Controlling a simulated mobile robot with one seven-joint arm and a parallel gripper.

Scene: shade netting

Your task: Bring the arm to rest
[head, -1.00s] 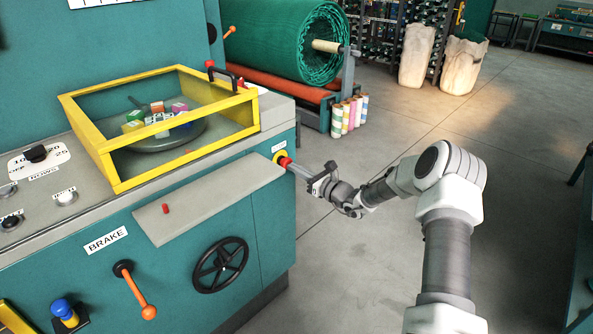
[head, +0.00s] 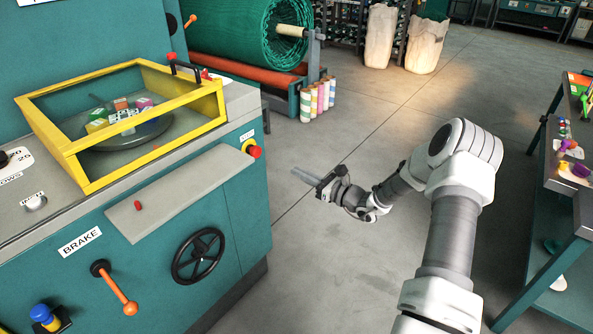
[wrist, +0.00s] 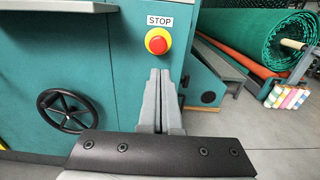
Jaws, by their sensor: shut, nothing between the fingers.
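My gripper (head: 306,177) is in the middle of the head view, held in the air over open floor to the right of the teal machine (head: 235,190). In the wrist view my gripper (wrist: 160,78) has its two grey fingers together, with nothing between them. The red STOP button (head: 254,151) on its yellow base is on the machine's right end. It also shows in the wrist view (wrist: 157,41), beyond and just above the fingertips. In the head view a clear gap separates the fingertips from the button.
A yellow-framed clear box (head: 150,145) with coloured cubes is on the machine top. A black handwheel (head: 198,256) and an orange brake lever (head: 117,288) project from its front. A green netting roll (head: 240,35) is behind. A table (head: 570,205) stands at right. Floor between is clear.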

